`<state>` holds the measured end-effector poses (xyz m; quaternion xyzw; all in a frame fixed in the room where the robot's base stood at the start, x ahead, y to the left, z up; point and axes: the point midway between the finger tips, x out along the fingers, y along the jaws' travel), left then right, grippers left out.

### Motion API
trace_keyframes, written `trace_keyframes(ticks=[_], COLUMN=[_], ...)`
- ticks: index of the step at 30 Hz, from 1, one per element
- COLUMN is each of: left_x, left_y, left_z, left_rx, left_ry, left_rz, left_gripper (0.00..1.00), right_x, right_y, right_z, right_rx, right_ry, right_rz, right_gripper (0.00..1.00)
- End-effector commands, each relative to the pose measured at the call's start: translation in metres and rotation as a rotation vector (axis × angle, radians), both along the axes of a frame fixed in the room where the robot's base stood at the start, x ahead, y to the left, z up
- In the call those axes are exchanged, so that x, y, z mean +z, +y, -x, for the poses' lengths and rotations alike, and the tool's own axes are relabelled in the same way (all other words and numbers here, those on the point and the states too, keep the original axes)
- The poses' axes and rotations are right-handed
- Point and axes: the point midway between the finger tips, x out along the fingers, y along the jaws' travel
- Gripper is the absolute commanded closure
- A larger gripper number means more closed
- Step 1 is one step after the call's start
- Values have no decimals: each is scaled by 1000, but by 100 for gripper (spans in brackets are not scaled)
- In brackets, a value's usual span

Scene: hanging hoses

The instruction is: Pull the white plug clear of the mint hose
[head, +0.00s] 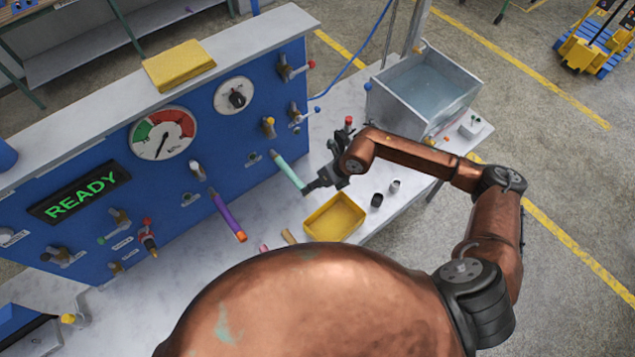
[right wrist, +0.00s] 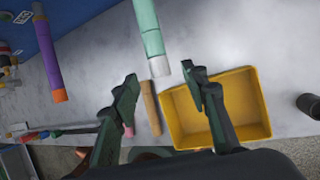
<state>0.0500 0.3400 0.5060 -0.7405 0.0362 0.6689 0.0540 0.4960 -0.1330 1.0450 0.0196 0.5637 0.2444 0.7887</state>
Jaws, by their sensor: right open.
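The mint hose (head: 288,171) hangs from the blue panel, and its lower end points down and to the right. In the right wrist view the mint hose (right wrist: 148,30) comes in from the top, with the white plug (right wrist: 160,67) at its lower end. My right gripper (head: 309,187) is at that lower end and partly hides the plug in the head view. In the right wrist view my right gripper (right wrist: 162,83) is open, with the plug at the gap between its fingertips. I cannot tell whether they touch. My left gripper is out of view.
A yellow tray (head: 335,218) stands below the gripper, with dark and grey cylinders (head: 376,200) to its right. A purple hose with an orange end (head: 229,217) hangs to the left. A water tank (head: 423,95) stands at the back right. A tan stick (right wrist: 151,108) lies beside the tray.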

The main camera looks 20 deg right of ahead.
Motion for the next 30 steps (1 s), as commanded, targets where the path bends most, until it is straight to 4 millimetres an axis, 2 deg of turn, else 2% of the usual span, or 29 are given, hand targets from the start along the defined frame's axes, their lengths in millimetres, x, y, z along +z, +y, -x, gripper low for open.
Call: trace_keyframes(ticks=[9, 20, 30], left_x=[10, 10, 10], left_y=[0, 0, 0], left_z=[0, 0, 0], left_rx=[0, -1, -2], left_ry=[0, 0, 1], left_rz=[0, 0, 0], left_gripper=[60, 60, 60], right_x=[-33, -38, -38], right_y=[17, 18, 18], right_z=[-9, -10, -10], right_rx=[0, 0, 0], right_ry=[0, 0, 0], right_rz=[-3, -3, -3], right_gripper=[59, 59, 82])
